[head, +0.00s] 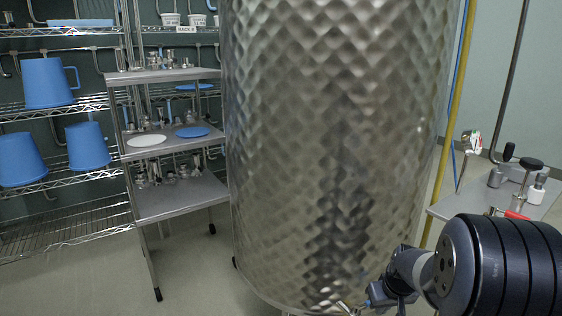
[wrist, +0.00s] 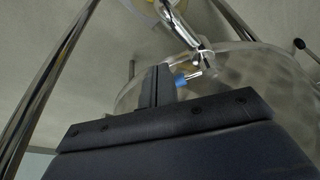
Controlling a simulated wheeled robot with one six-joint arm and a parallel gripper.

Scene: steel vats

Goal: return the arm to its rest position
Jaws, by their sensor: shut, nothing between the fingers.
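My arm reaches in from the lower right of the head view, low in front of the large dimpled steel vat (head: 330,150). Its gripper end is mostly hidden there. In the wrist view my gripper (wrist: 156,84) shows as dark fingers close together, with nothing seen between them. A steel valve fitting (wrist: 190,35) with a small blue part (wrist: 181,80) lies just beyond and beside the fingers. I cannot tell whether they touch. The vat's curved underside also shows in the wrist view (wrist: 260,75).
A steel shelf cart (head: 180,200) with a white disc and blue discs stands left of the vat. Wire racks with blue jugs (head: 48,82) are behind it. A steel table (head: 450,207) with fittings stands at right. Shiny metal legs (wrist: 45,85) flank the wrist view. Floor is open at lower left.

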